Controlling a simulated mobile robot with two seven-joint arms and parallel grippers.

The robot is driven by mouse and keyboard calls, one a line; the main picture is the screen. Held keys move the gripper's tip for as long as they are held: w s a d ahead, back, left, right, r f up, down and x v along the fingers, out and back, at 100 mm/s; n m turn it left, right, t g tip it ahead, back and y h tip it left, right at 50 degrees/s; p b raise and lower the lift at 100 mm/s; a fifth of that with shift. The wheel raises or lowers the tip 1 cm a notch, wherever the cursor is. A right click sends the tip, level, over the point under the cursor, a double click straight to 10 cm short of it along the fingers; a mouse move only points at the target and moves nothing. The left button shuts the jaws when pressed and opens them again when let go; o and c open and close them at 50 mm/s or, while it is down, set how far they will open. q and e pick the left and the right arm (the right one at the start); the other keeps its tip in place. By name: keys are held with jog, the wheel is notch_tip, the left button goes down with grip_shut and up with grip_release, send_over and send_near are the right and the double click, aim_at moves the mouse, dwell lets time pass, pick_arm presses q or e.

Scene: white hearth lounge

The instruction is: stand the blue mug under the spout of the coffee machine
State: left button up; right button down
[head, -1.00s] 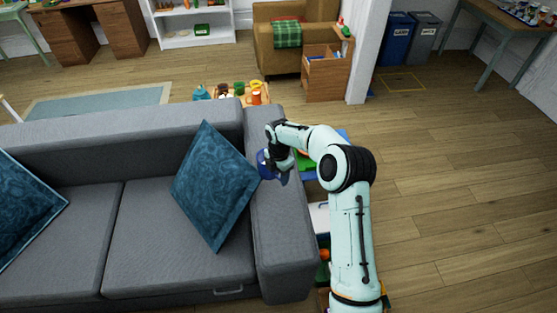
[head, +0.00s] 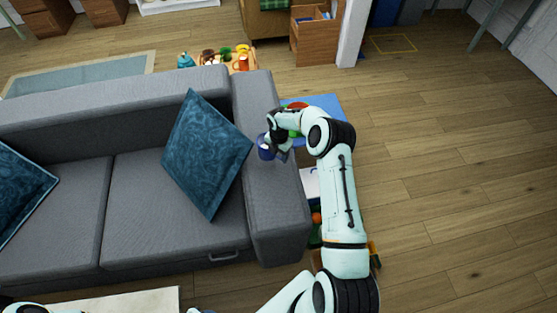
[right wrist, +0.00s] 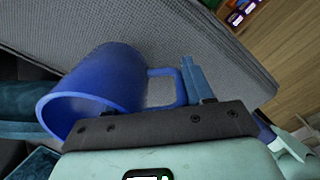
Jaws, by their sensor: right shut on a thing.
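The blue mug (head: 266,148) is over the grey sofa's right armrest in the head view. I cannot tell whether it touches the armrest. In the right wrist view the mug (right wrist: 95,85) lies tilted, its open rim toward the lower left and its handle on the right, at the fingers. My right gripper (head: 278,150) is shut on the mug; its blue fingers show by the handle in the right wrist view (right wrist: 192,82). My left gripper is not in view. No coffee machine or spout shows in these frames.
The grey sofa (head: 150,218) with teal cushions (head: 205,152) fills the left. Coloured items and a blue surface (head: 328,104) lie beside the armrest, partly hidden by my right arm. A low table with small things (head: 242,68) stands behind the sofa. The wooden floor (head: 450,180) at right is clear.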

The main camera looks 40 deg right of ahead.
jog(key=shift+f, duration=2.2)
jog(key=shift+f, duration=0.1)
jog(key=shift+c, duration=2.2)
grip_release()
